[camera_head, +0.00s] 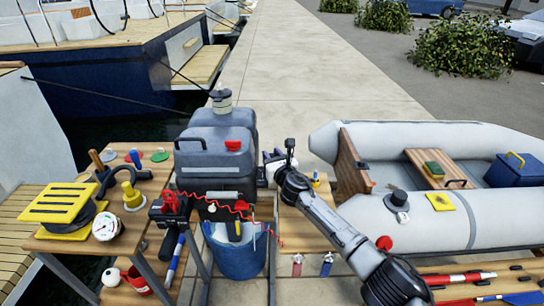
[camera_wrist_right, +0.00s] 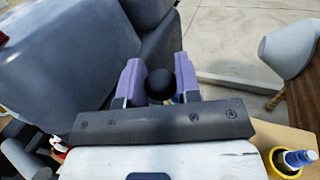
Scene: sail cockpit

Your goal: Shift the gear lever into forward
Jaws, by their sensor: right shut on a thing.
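The grey outboard motor (camera_head: 215,165) stands mid-view above a blue bucket. The gear lever shows in the right wrist view as a round black knob (camera_wrist_right: 160,84) close beside the motor's grey side (camera_wrist_right: 65,60). My right gripper (camera_wrist_right: 160,82) has its two purple fingers on either side of the knob and is shut on it. In the head view my right gripper (camera_head: 268,166) is at the motor's right side, and I cannot make out the lever there. The lever's shaft is mostly hidden behind the gripper. My left gripper is not in view.
A grey inflatable boat (camera_head: 440,215) lies at right. A small wooden shelf (camera_head: 303,228) is under my right arm. The dock beyond is clear.

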